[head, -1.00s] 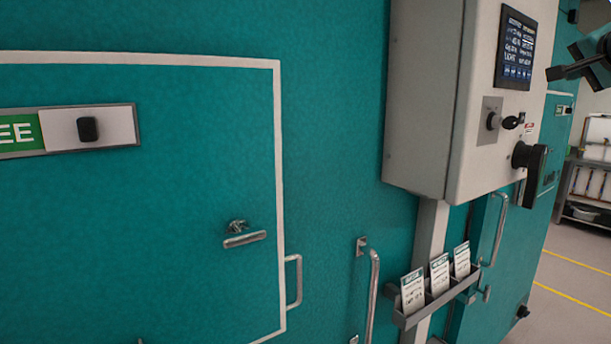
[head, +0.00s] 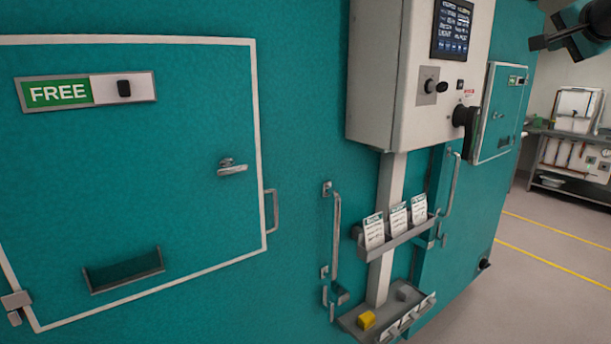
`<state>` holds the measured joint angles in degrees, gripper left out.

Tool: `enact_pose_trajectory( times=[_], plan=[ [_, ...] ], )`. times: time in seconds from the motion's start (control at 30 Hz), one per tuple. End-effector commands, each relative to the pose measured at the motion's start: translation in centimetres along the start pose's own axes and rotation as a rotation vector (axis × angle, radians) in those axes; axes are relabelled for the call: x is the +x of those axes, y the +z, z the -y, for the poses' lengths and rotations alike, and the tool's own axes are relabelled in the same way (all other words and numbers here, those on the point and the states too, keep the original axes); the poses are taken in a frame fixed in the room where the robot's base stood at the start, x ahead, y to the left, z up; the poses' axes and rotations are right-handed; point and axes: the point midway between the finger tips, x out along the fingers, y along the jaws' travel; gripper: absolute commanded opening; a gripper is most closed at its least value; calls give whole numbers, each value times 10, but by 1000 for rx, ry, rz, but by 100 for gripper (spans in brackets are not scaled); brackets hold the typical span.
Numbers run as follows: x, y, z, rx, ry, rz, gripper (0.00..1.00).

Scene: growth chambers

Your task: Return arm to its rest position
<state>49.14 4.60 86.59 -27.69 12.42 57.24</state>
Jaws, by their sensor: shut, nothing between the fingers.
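My gripper (head: 537,43) shows at the top right edge of the head view, dark, with its fingers together and nothing held. It hangs in the air in front of the far chamber door and pale wall; most of my arm is outside the picture. It appears apart from everything around it.
A teal chamber door (head: 150,215) has a green FREE sign (head: 58,94) and a handle (head: 232,169). A grey control box (head: 385,75) stands right of it, above a card rack (head: 400,238) and a lower tray (head: 350,324) holding a yellow block (head: 366,319). Floor is clear at right.

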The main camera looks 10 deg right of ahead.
Motion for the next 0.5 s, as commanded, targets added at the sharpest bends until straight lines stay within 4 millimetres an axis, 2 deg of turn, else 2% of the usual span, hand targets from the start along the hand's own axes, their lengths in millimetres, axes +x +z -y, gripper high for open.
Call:
enact_pose_trajectory(
  times=[0.27,0.37,0.5],
  plan=[
    [4,43,-5,-56,19,91,0],
    [5,66,-6,-87,25,139,0],
    [5,112,-9,-149,33,233,0]
  ],
)
